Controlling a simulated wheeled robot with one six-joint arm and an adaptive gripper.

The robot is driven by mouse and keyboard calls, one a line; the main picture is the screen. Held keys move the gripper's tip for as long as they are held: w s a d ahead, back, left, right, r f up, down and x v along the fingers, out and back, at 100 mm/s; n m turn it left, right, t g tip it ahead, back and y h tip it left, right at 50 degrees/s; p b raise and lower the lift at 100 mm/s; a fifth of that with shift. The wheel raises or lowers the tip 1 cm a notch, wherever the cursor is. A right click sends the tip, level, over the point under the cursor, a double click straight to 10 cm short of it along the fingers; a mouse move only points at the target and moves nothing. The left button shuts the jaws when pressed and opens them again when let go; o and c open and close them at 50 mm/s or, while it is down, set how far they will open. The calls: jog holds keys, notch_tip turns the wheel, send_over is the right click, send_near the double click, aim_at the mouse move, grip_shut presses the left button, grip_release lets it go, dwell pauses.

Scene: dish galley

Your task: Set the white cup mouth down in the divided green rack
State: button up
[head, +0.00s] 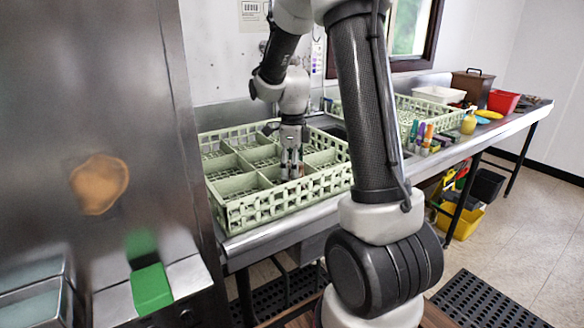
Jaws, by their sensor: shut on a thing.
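The divided green rack (240,211) stands on the metal counter, left of centre, with low lattice walls and several square compartments. My gripper (291,171) points straight down into the rack, near its middle and right-hand compartments. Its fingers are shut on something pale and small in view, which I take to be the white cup. The cup is mostly hidden by the fingers, so its tilt, and whether it touches the rack floor, cannot be told. The compartments that show at the left and front look empty.
A second green rack (449,113) stands further right, with coloured bottles (420,133) before it. A white tub (438,95), a red container (503,102) and a brown box (472,84) stand beyond. A steel cabinet (95,95) rises close at the left.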

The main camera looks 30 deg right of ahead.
jog(key=o, duration=1)
jog(key=shift+f, duration=0.1)
notch_tip(320, 180, up, 12)
jog(key=s+a+r+n+t, duration=0.1)
jog(key=s+a+r+n, duration=0.1)
jog(key=s+r+n, duration=0.3)
jog(key=s+a+f+n+t, duration=0.1)
jog(key=s+n, duration=0.8)
jog(key=n, duration=0.1)
jog(key=s+a+n+t, duration=0.2)
jog(key=s+n, duration=0.7)
jog(key=n, duration=0.2)
jog(key=shift+s+f+n, duration=0.3)
jog(key=shift+s+f, duration=0.1)
